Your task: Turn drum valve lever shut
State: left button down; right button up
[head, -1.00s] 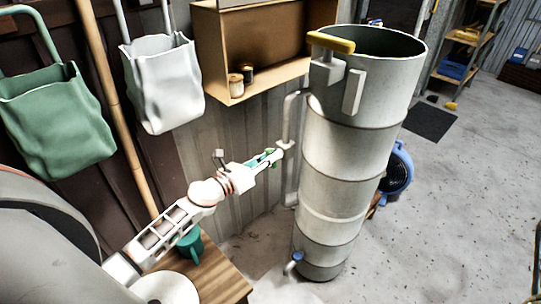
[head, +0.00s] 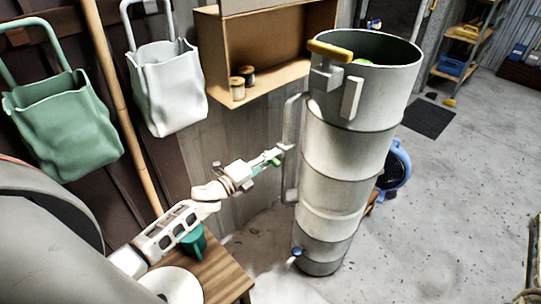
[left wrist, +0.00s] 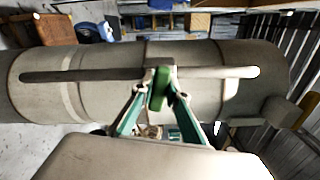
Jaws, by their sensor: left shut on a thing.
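The tall grey drum (head: 345,150) stands upright right of centre. A yellow-handled lever (head: 330,50) lies across its rim, with a grey block below it. A small blue-handled valve (head: 294,254) is low on its side. A long grey bar (head: 290,120) runs up the drum's left side; in the left wrist view the bar (left wrist: 90,75) runs across the drum (left wrist: 200,105). My left gripper (head: 284,149) is shut on this bar about midway along it. Its teal fingers (left wrist: 160,88) converge there around a dark green piece. My right gripper is not in view.
A wooden shelf box (head: 262,85) with two small spools hangs behind the drum on its left. White and green bags (head: 165,90) hang at left beside a wooden pole. A small wooden table (head: 225,275) stands below my arm. A blue fan (head: 397,168) is right of the drum.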

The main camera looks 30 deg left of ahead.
pick_arm(q)
jog(key=shift+n+p, duration=0.45)
jog(key=shift+n, duration=0.85)
jog(key=shift+f, duration=0.1)
jog(key=c, duration=2)
grip_release()
jog(key=shift+o, duration=0.2)
jog(key=v, duration=1.2)
